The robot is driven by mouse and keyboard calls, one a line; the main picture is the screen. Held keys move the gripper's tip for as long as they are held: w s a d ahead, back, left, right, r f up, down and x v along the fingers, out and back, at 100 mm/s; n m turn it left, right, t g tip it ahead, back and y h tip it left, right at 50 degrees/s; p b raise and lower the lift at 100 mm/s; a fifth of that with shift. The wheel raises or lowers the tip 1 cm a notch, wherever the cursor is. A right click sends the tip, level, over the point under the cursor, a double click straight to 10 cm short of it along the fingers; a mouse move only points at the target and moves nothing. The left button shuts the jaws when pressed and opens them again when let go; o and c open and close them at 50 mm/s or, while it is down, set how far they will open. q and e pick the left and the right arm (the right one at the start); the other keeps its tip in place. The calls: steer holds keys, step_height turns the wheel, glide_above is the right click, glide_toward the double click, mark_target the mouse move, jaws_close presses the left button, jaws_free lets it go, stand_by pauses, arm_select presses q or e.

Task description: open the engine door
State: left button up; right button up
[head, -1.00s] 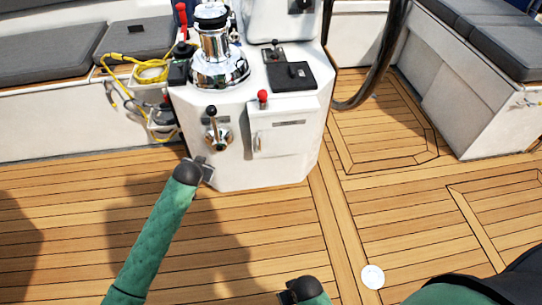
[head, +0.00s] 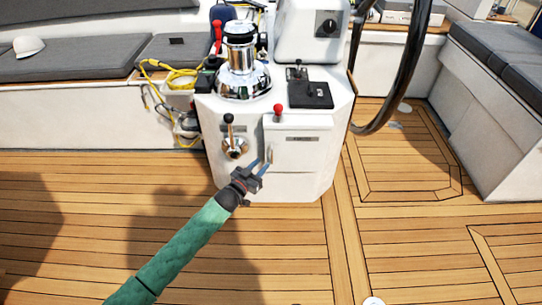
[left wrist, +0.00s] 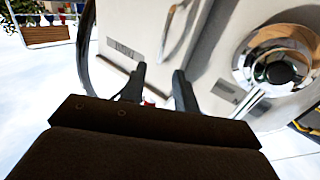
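The engine door (head: 305,155) is a white panel on the front of the white cockpit pedestal, and it looks shut. Its small upright handle (head: 270,153) is near the door's left edge. My left gripper (head: 262,168) is open and empty, with its fingertips close to the lower part of the handle. In the left wrist view the gripper's two dark fingers (left wrist: 158,85) are apart, and the handle (left wrist: 178,30) lies beyond them, not between them. Contact with the door cannot be told. My right gripper is not in view.
A metal lever (head: 230,135) with a black knob is left of the door, and a red-knobbed lever (head: 278,112) is above it. A chrome winch (head: 242,65) tops the pedestal. A dark steering wheel (head: 400,70) is at right. The wooden deck in front is clear.

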arm_select(q)
steer(key=x, duration=0.7)
steer(key=shift+w, duration=0.1)
steer(key=shift+c, duration=0.4)
jaws_close()
